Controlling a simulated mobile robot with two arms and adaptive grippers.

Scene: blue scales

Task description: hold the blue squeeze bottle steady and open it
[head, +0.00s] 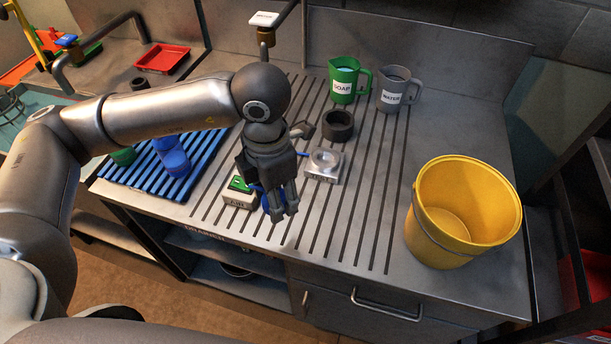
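A blue object (267,203), perhaps the squeeze bottle, shows low among the fingers of my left gripper (283,207). The gripper points down over the ribbed steel drainer near its front edge and hides most of this object. I cannot tell whether the fingers touch it or are closed on it. No cap or nozzle can be made out. Other blue rounded items (175,161) stand on the blue slatted rack to the left. My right gripper is not in view.
A small box with a green top (238,194) and a metal block with a round recess (323,165) flank the gripper. Behind are a dark ring (338,125), green SOAP jug (344,82) and grey WATER jug (393,92). A yellow bucket (462,212) stands right.

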